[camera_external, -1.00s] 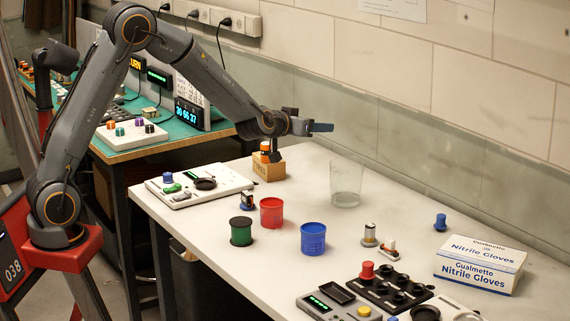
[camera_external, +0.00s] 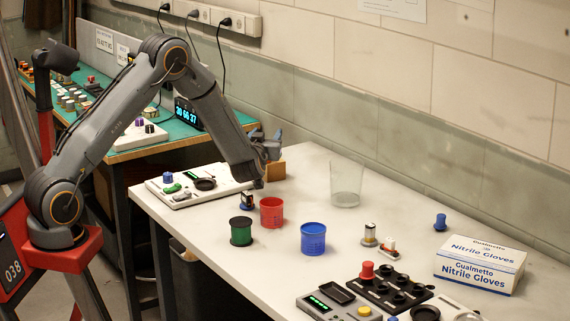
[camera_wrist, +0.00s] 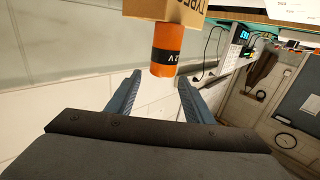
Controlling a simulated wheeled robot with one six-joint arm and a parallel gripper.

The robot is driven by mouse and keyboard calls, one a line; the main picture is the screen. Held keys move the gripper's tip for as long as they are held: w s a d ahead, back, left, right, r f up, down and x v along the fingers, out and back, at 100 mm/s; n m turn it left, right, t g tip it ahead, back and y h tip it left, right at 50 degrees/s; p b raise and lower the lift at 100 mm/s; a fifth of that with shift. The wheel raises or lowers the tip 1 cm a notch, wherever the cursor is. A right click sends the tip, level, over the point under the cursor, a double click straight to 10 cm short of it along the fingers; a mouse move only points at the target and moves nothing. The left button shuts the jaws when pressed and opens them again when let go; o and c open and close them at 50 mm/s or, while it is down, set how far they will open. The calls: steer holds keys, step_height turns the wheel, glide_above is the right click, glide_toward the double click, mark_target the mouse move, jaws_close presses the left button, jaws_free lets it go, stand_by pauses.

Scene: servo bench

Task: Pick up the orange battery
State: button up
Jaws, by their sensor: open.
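The orange battery (camera_wrist: 166,56), with a black band near its end, shows at the top of the wrist view beside a tan block (camera_wrist: 165,10). In the external view the block (camera_external: 278,169) stands at the back left of the white table, and my wrist hides the battery. My gripper (camera_wrist: 159,77) is open and empty, with its two blue fingers apart. In the wrist view the battery lies just beyond the fingertips, roughly in line with the gap. In the external view my gripper (camera_external: 275,138) is at the block, pointing up and back.
A red cup (camera_external: 271,212), a blue cup (camera_external: 313,240) and a green spool (camera_external: 241,232) stand in front of the block. A clear beaker (camera_external: 346,184) stands to its right. A white panel (camera_external: 190,193) lies to its left. A glove box (camera_external: 480,264) is at right.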

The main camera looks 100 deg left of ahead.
step_height(320, 180, down, 4)
steer(key=shift+a+p, duration=0.15)
steer(key=shift+p, duration=0.35)
steer(key=shift+a+r, duration=0.1)
steer(key=shift+a, duration=1.25)
jaws_close()
steer(key=shift+r, duration=0.15)
steer(key=a+r+b, duration=0.4)
steer(key=r+b, duration=0.3)
steer(key=r, duration=0.3)
step_height(320, 180, down, 10)
steer(key=shift+a+p, duration=0.15)
steer(key=shift+p, duration=0.8)
